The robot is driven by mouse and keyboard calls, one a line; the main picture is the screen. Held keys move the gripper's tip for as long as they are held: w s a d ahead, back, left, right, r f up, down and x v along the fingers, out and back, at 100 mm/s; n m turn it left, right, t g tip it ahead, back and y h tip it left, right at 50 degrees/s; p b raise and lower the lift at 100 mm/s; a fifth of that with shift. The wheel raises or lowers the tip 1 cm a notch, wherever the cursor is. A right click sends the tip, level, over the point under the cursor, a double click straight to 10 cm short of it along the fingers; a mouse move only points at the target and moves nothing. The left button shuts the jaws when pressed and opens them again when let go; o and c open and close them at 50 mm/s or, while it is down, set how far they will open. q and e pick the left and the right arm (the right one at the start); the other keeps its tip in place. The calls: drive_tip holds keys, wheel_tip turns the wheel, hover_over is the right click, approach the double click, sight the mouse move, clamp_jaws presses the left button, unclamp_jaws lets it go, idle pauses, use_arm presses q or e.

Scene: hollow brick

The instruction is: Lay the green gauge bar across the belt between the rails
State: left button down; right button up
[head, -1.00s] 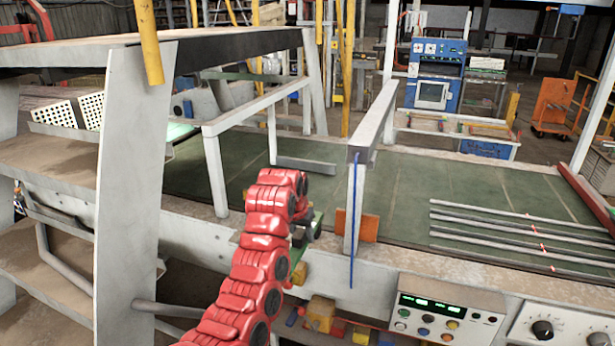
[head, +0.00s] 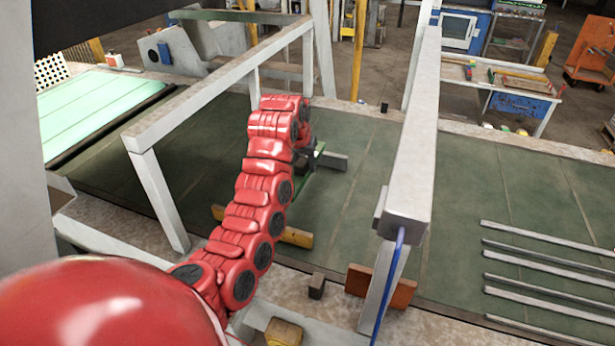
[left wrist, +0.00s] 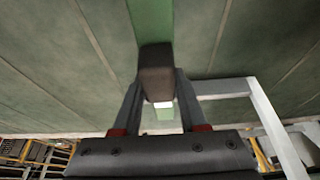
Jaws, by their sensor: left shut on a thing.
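My left gripper (head: 309,158) is over the green belt (head: 345,215) at the end of the red arm, which partly hides it. In the left wrist view its two fingers (left wrist: 158,88) are shut on the dark grip block of the green gauge bar (left wrist: 151,20). The bar runs away from the fingers there, with the belt behind it. In the head view a short part of the bar (head: 297,196) shows beside the arm. I cannot tell whether the bar touches the belt. My right gripper is not in view.
A pale frame (head: 215,90) stands left of the arm and a tall grey beam (head: 415,130) right of it. Several grey strips (head: 550,265) lie at right.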

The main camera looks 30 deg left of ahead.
sight(307, 194)
use_arm(q)
drive_tip(key=shift+w+a, duration=0.1)
drive_tip(key=shift+w, duration=0.1)
wheel_tip(307, 194, down, 9)
drive_tip(key=shift+s+f+b, duration=0.15)
drive_tip(key=shift+f+b, duration=0.05)
drive_tip(key=shift+b, duration=0.4)
drive_tip(key=shift+f, duration=0.15)
drive_tip(key=shift+c, duration=2.2)
unclamp_jaws()
